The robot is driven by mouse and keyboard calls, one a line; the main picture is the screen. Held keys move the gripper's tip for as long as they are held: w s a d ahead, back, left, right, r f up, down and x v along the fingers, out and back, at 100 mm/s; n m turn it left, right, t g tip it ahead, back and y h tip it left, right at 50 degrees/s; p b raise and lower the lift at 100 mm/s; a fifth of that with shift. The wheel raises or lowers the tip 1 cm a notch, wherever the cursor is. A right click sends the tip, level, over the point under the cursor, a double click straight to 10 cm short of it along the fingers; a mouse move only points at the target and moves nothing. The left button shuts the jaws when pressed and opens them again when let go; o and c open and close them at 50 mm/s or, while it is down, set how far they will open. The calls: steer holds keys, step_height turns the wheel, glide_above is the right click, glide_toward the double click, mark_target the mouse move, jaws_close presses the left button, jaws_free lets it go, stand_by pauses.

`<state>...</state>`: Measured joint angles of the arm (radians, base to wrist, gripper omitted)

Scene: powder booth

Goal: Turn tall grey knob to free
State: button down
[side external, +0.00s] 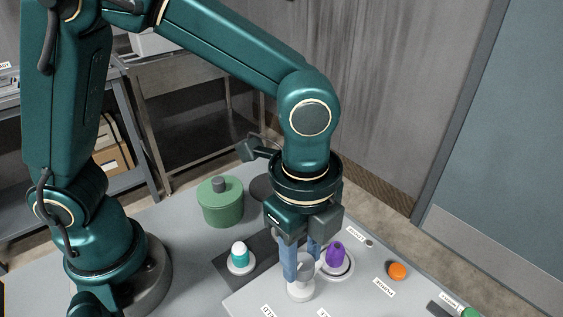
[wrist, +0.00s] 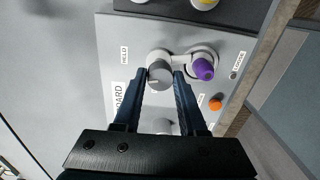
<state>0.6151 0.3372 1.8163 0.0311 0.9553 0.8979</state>
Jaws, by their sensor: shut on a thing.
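The tall grey knob (wrist: 160,73) stands on a round pale base on the light grey panel (wrist: 112,30). In the side external view the knob (side external: 304,268) is partly hidden by my fingers. My gripper (wrist: 160,75) points down from above, its two blue fingers closed on opposite sides of the knob. My gripper (side external: 303,268) also shows low over the panel in the side external view. A label (wrist: 124,57) lies left of the knob, and another (wrist: 239,61) lies to the right, beyond the purple knob. I cannot tell clearly which way the knob points.
A purple knob (side external: 335,254) on a round base stands close beside the grey knob. An orange button (side external: 397,271) is to the right. A teal-and-white knob (side external: 239,256) stands left on a dark plate. A green lidded pot (side external: 220,205) is behind it.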

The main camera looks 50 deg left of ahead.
steer(key=n, duration=0.4)
steer(key=shift+n, duration=0.3)
steer(key=n, duration=0.3)
steer(key=shift+n, duration=0.4)
steer(key=n, duration=0.7)
steer(key=shift+d, duration=0.1)
steer(key=shift+c, duration=2.3)
jaws_free()
steer(key=shift+d+r, duration=0.1)
steer(key=shift+r, duration=2.5)
